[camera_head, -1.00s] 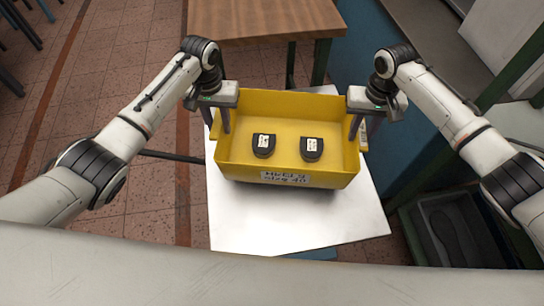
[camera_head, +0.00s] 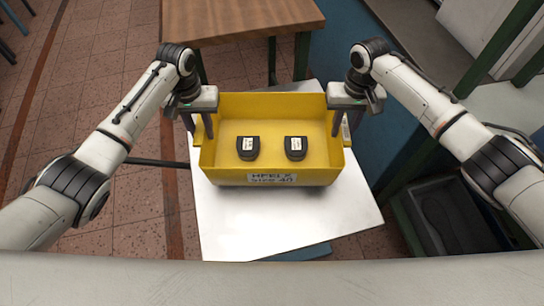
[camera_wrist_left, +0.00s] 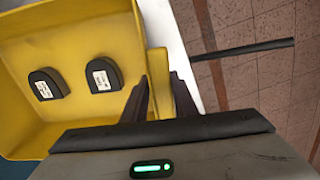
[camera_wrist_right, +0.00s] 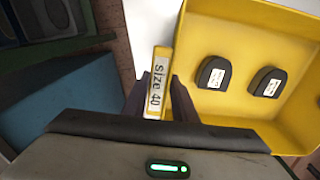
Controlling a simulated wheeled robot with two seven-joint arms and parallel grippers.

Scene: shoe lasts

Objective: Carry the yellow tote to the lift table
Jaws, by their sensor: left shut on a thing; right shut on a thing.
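The yellow tote (camera_head: 272,177) is in the middle of the head view, upright, over a white flat top (camera_head: 250,225) that looks like the lift table. I cannot tell whether it touches that top. Two dark pieces with white labels (camera_head: 248,147) (camera_head: 296,147) lie inside. My left gripper (camera_head: 201,128) is shut on the tote's left side tab (camera_wrist_left: 157,62). My right gripper (camera_head: 341,125) is shut on its right side tab, labelled "size 40" (camera_wrist_right: 157,90). The tote's underside is hidden.
A wooden table (camera_head: 240,20) stands behind the tote. A dark bar (camera_head: 155,162) sticks out left of the white top. A dark crate (camera_head: 450,215) is at the right, near a blue surface (camera_head: 350,60). Tiled floor is open at the left.

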